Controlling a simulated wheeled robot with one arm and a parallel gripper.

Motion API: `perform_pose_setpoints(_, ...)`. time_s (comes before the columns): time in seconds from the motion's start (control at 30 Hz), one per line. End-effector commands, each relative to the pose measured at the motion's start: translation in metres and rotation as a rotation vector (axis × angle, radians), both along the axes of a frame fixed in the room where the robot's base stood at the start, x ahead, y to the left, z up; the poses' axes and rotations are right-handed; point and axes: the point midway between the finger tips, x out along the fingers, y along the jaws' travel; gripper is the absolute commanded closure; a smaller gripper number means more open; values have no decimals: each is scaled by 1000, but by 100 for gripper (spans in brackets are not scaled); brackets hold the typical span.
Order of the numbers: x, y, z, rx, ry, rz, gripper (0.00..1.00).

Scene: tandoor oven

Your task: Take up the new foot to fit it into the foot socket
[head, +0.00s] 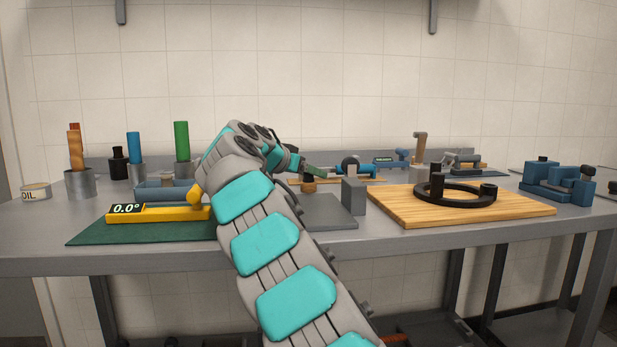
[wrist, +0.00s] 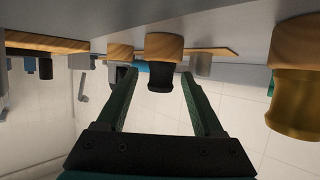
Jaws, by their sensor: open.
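My gripper (head: 318,171) is over the middle of the bench, its green fingers open and empty. In the wrist view, which looks upside down, the fingers (wrist: 159,74) point toward a short black piece (wrist: 162,80) on a round wooden base (wrist: 163,45). The piece appears between the fingertips, beyond them and apart from them. It may be the new foot; I cannot be sure. In the head view, a wooden base (head: 308,186) shows just under the fingers. A black ring (head: 456,196) with upright lugs lies on a wooden board (head: 525,208). I cannot make out the foot socket.
A brass piece (wrist: 293,98) on a wooden base stands close by on the right in the wrist view. A grey block (head: 353,196) stands right of my arm. A yellow level (head: 160,213) lies on a green mat (head: 95,231). A blue vise (head: 558,182) stands far right.

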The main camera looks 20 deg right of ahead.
Motion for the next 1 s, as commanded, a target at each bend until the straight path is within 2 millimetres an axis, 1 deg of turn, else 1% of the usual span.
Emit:
perform_pose_setpoints(0.17, 0, 0, 0, -1, -1, 1, 32)
perform_pose_setpoints(0.77, 0, 0, 0, 0, 0, 0, 100)
perform_pose_setpoints(1.0, 0, 0, 0, 0, 0, 0, 100)
